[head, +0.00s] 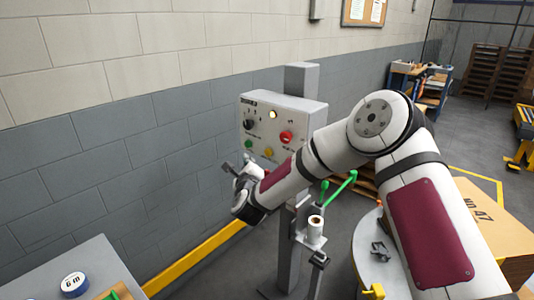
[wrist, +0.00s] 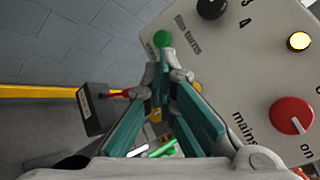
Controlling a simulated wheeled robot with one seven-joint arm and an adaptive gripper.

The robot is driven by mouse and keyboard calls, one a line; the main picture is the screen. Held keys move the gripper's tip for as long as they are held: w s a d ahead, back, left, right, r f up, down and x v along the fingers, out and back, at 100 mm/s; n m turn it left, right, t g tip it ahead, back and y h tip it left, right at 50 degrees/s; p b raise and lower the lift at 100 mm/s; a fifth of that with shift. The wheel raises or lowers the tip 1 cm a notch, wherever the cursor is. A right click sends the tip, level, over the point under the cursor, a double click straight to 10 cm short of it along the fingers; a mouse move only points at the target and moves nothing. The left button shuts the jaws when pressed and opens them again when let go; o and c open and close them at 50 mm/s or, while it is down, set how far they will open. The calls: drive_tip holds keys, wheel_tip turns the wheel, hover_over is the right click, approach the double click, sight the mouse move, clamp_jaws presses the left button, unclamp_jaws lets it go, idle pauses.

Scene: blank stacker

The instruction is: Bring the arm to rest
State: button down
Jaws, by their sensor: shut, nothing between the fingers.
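My gripper (head: 243,170) is in front of the lower left of a grey control box (head: 306,108), at the end of my bent white arm. In the wrist view my gripper (wrist: 164,78) has its fingers together and empty, with the tips just below the green button (wrist: 162,38) in the picture. I cannot tell if they touch the panel. The box carries a black knob (head: 248,124), a lit yellow lamp (head: 271,114), a red knob (head: 286,137) and a yellow button (head: 268,152). The red knob also shows in the wrist view (wrist: 292,115), near "mains" and "on".
A cardboard box (head: 490,215) is at right. A block wall (head: 100,130) runs behind.

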drive_tip(key=s+d+r+n+g+y, duration=0.1)
drive_tip(key=s+d+r+n+g, duration=0.1)
drive_tip(key=s+r+n, duration=0.4)
drive_tip(key=s+d+r+n+g+y, duration=0.2)
drive_tip(key=s+d+r+n+g, duration=0.1)
drive_tip(key=r+n, duration=0.45)
drive_tip(key=s+d+r+n+g+h, duration=0.2)
drive_tip(key=s+d+n, duration=0.2)
drive_tip(key=s+d, duration=0.5)
drive_tip(key=s+d+r+n+g+h, duration=0.2)
drive_tip(key=s+d+n, duration=0.2)
drive_tip(key=s+d, duration=0.6)
drive_tip(key=s+d+f+n+g, duration=0.1)
drive_tip(key=s+d, duration=0.1)
drive_tip(key=s, duration=0.8)
drive_tip(key=s+d+f+n+g+h, duration=0.1)
drive_tip(key=s+d+n+g, duration=0.1)
drive_tip(key=s, duration=0.8)
drive_tip(key=shift+d+f, duration=0.3)
drive_tip(key=shift+d, duration=0.3)
idle(2.2)
